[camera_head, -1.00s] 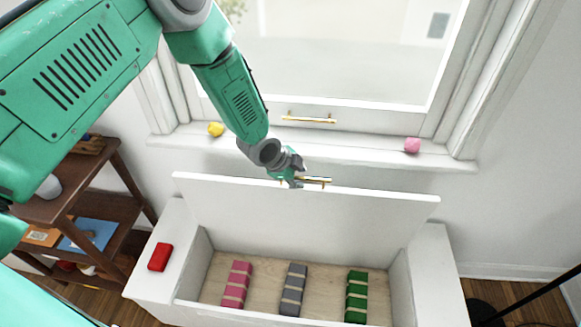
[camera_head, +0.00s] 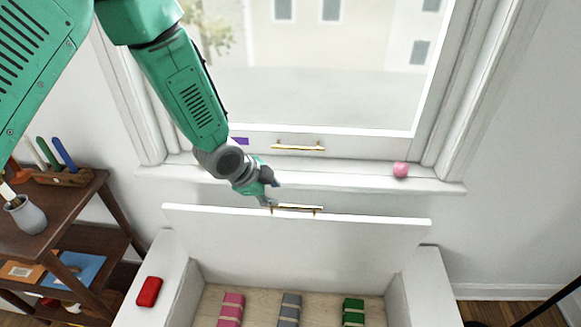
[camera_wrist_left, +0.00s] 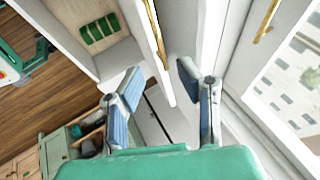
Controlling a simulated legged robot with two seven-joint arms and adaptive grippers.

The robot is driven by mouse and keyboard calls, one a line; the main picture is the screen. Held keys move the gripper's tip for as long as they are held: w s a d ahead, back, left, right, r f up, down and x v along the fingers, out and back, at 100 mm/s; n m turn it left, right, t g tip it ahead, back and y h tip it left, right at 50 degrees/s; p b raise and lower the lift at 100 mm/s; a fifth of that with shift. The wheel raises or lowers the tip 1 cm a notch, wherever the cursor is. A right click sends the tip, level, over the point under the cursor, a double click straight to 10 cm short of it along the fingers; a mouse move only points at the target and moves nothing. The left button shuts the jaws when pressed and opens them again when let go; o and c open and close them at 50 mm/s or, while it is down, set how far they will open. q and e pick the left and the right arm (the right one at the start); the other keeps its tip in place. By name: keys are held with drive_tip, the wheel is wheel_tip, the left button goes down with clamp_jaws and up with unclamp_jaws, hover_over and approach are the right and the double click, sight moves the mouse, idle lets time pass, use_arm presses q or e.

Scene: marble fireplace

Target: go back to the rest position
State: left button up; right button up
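My left gripper (camera_head: 272,190) is above the left end of the gold handle (camera_head: 297,208) on the raised white lid (camera_head: 300,240) of the bench chest. The left wrist view shows its two fingers (camera_wrist_left: 158,80) spread apart with nothing gripped. The lid's edge and its gold handle (camera_wrist_left: 155,32) show beyond and between the fingers; I cannot tell whether the fingers touch the lid. The lid stands upright and open. My right gripper is in neither view.
Pink (camera_head: 231,307), grey (camera_head: 289,307) and green (camera_head: 353,310) block stacks are inside the chest. A red block (camera_head: 149,291) is on its left ledge. A pink ball (camera_head: 400,170) is on the windowsill. A brown shelf (camera_head: 60,215) stands left; a window handle (camera_head: 298,147) is behind.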

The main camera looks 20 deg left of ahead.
use_arm(q)
drive_tip(key=s+f+n+g+y+b, duration=0.1)
drive_tip(key=s+f+n+g+b, duration=0.35)
drive_tip(key=s+f, duration=1.05)
drive_tip(key=s+a+f+n+b, duration=0.1)
drive_tip(key=s+f+n, duration=0.1)
drive_tip(key=s, duration=0.4)
drive_tip(key=s+a+f+n+y+b, duration=0.1)
drive_tip(key=s+a+f+n+b, duration=0.1)
drive_tip(key=s+n, duration=0.3)
drive_tip(key=s+a+f+n+y+b, duration=0.1)
drive_tip(key=s+f+n+b, duration=0.1)
drive_tip(key=s, duration=0.5)
drive_tip(key=shift+a+f+n+g, duration=0.25)
drive_tip(key=shift+f+n+g, duration=0.1)
drive_tip(key=shift+f+n, duration=0.45)
drive_tip(key=shift+w, duration=0.2)
